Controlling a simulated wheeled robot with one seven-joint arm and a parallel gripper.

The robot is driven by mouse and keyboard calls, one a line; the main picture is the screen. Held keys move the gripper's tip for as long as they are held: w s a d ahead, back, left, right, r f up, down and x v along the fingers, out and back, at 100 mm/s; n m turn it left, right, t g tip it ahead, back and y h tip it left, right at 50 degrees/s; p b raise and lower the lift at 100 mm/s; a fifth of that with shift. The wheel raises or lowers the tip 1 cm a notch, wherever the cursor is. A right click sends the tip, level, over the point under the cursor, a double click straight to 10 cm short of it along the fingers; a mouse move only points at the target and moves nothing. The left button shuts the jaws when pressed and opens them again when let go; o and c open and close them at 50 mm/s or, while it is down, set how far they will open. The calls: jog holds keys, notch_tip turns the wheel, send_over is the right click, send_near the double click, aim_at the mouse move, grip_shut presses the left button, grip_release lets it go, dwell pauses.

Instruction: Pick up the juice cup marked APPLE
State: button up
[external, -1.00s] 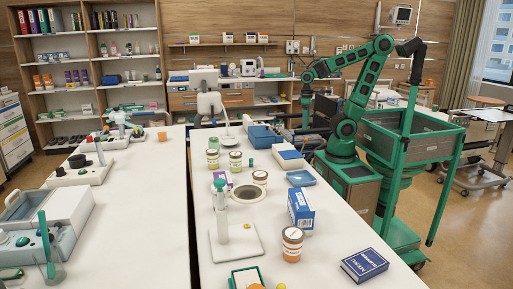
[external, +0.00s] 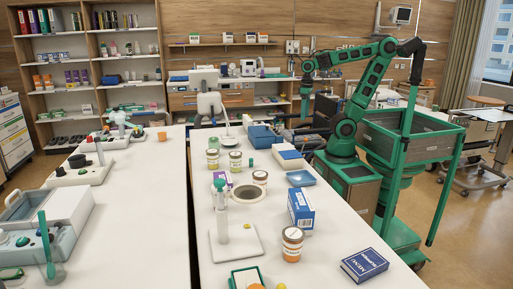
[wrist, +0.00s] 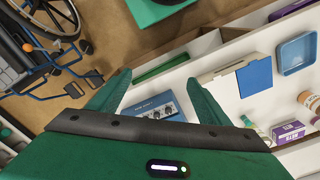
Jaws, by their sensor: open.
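No cup can be read as APPLE in these frames. Several small labelled jars or cups stand on the right-hand white counter in the external view: one at the back (external: 213,160), one beside it (external: 235,162), one further right (external: 260,178) and one nearer the front (external: 291,244). Their print is too small to read. A labelled jar (wrist: 309,102) also shows at the right edge of the wrist view. My gripper (external: 305,122) hangs beyond the far end of this counter, away from the jars. In the wrist view, my gripper (wrist: 157,88) has its fingers spread, with nothing held.
A grey-blue device (wrist: 153,106) lies below, between the fingers in the wrist view. A wheelchair (wrist: 50,35) stands on the floor at upper left. A blue tray (wrist: 297,52) and purple box (wrist: 287,132) are to the right. The counter holds a blue-white box (external: 301,208).

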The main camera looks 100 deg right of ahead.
jog(key=w+m+t, duration=0.2)
jog(key=w+m, duration=0.2)
jog(key=w, duration=1.1)
jog(key=m+t+y, duration=0.8)
jog(key=m, duration=0.9)
send_over(215, 150)
jog(key=s+d, duration=0.3)
jog(key=s, duration=0.1)
jog(key=w+a+f, duration=0.1)
jog(key=f, duration=0.2)
jog(key=w+a+f, duration=0.1)
jog(key=f, duration=0.3)
jog(key=w+f, duration=0.1)
jog(key=f, duration=0.3)
jog(key=shift+w+a+f, duration=0.15)
jog(key=shift+w+a, duration=0.1)
jog(key=shift+a, duration=0.15)
jog(key=shift+w+d+x, duration=0.1)
jog(key=shift+w+x, duration=0.05)
jog(key=shift+x, duration=1.35)
jog(key=shift+w+d+x, duration=0.1)
jog(key=shift+x, duration=1.4)
